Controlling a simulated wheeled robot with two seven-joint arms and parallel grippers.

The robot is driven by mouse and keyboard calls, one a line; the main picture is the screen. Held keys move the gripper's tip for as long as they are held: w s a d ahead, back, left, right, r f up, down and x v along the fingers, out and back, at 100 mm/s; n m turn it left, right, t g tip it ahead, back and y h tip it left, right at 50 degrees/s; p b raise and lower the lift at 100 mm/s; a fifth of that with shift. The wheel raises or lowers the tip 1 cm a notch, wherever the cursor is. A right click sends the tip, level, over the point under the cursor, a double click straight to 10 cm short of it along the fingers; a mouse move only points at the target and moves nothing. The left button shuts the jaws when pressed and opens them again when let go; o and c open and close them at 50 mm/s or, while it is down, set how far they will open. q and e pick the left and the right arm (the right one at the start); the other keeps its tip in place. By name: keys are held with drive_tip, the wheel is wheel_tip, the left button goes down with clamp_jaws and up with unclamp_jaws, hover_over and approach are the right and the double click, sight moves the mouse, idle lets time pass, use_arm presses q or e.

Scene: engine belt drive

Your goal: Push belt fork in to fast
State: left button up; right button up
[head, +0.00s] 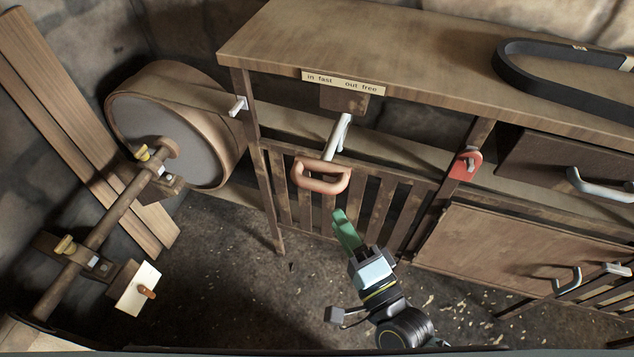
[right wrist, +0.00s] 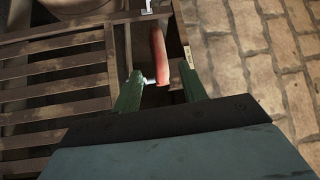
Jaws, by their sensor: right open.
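The belt fork has an orange-brown loop handle (head: 320,178) on a pale metal rod (head: 337,137). The rod comes out from under the bench top, below a label (head: 343,82) reading "in fast" on the left and "out free" on the right. My right gripper (head: 346,226) has green fingers and sits just below and right of the handle, with a small gap in the head view. In the right wrist view the gripper (right wrist: 160,90) is open, and the reddish handle (right wrist: 159,55) appears between its fingers. I cannot tell whether they touch. My left gripper is not in view.
A slatted guard (head: 385,205) stands behind the handle. A large drum pulley (head: 165,130) and shaft (head: 105,222) are at the left. A red latch plate (head: 465,164) is on the right post. A black belt (head: 520,75) lies on the bench top (head: 430,60).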

sight(317, 185)
drive_tip(key=x, duration=1)
drive_tip(key=shift+f, duration=0.1)
clamp_jaws()
